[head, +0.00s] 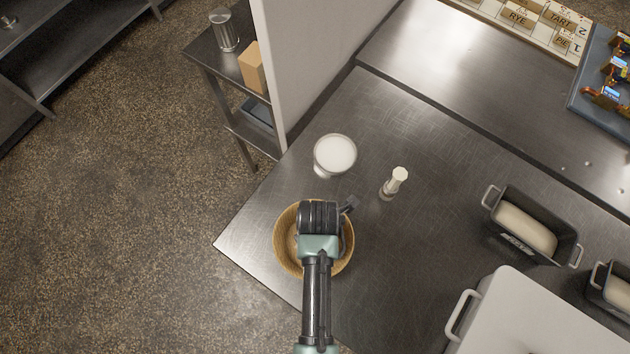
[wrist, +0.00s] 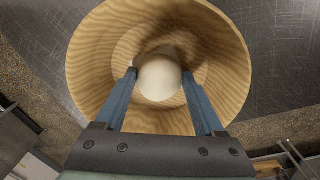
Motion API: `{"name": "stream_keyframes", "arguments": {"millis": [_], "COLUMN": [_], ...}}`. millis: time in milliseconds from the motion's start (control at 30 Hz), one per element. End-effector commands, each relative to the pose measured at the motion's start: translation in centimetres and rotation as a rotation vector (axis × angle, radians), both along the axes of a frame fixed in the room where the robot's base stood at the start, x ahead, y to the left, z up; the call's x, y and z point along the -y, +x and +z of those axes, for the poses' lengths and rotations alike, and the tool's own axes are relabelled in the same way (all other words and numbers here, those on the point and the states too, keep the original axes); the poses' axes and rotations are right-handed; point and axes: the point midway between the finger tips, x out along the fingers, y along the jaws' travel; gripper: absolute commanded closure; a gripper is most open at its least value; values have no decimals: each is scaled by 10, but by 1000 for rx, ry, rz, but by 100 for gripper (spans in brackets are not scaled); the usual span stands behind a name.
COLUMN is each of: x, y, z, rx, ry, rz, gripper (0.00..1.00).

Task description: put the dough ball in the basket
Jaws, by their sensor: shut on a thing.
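The dough ball (wrist: 160,80) is pale and round. It sits between the fingertips of my gripper (wrist: 160,77) in the wrist view, and the gripper is shut on it. The basket (wrist: 88,62) looks like a round wooden bowl and surrounds the ball and fingertips in that view. In the head view the basket (head: 284,250) stands near the left corner of the metal table, with my gripper over it. My arm hides the ball and much of the basket there. I cannot tell whether the ball touches the basket floor.
A bowl of white contents (head: 335,155) and a small white-topped bottle (head: 394,182) stand behind the basket. Dark tins with dough (head: 525,232) and a white lidded box (head: 540,320) are at right. A white wall panel (head: 300,50) rises at back left.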

Motion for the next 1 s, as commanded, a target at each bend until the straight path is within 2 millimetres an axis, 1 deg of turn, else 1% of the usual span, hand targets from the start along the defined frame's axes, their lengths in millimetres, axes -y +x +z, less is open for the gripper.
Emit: {"name": "stream_keyframes", "arguments": {"millis": [233,367,400,467,500,533,800,900,1000], "x": [0,0,0,0,0,0,0,0,0], "y": [1,1,1,1,0,0,0,1,1], "z": [0,-4,-3,-3,-3,-3,-1,6,20], "rx": [1,1,1,1,1,1,1,4,4], "ry": [0,0,0,0,0,0,0,0,0], "rz": [0,0,0,0,0,0,-1,0,0], "gripper": [89,89,22,11,4,0,0,0,0]}}
